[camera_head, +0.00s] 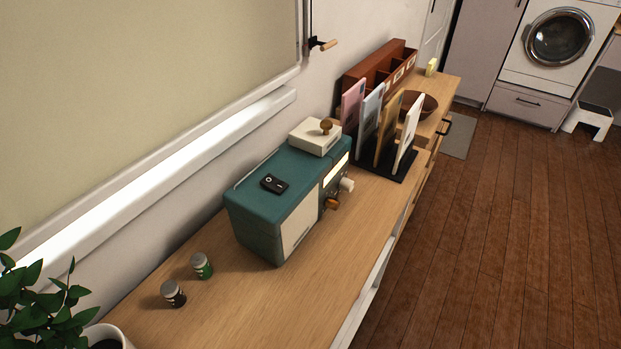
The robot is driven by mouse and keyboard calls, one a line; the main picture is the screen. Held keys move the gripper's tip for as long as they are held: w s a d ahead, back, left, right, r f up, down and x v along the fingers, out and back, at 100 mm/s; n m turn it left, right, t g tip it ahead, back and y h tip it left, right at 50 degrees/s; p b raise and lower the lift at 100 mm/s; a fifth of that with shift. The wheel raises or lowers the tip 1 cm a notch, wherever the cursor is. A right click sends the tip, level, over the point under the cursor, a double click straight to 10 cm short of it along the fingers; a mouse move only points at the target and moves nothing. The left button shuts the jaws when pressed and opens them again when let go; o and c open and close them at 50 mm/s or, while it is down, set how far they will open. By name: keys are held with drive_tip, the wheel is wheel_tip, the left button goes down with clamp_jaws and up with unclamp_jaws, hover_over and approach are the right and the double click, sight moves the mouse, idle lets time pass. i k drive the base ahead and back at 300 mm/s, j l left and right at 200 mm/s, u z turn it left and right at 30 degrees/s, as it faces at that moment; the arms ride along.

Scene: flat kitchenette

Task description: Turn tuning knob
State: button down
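A teal radio (275,200) with a cream speaker front stands on the wooden counter, its front turned to the right of the picture. On that front, below a lit dial strip (337,168), are an orange-brown knob (331,203) and a white knob (347,185). Which of them is the tuning knob I cannot tell. Other small controls there are too small to make out. My gripper is not in view.
A small black device (274,184) and a cream box with a brown knob (315,137) rest on the radio. Two small jars (202,266) and a potted plant (45,300) are nearer. An upright card rack (403,170) stands beyond. The wooden floor (500,240) at right is clear.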

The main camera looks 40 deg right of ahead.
sight(347, 185)
drive_tip(key=k+l, duration=0.65)
drive_tip(key=l, duration=0.2)
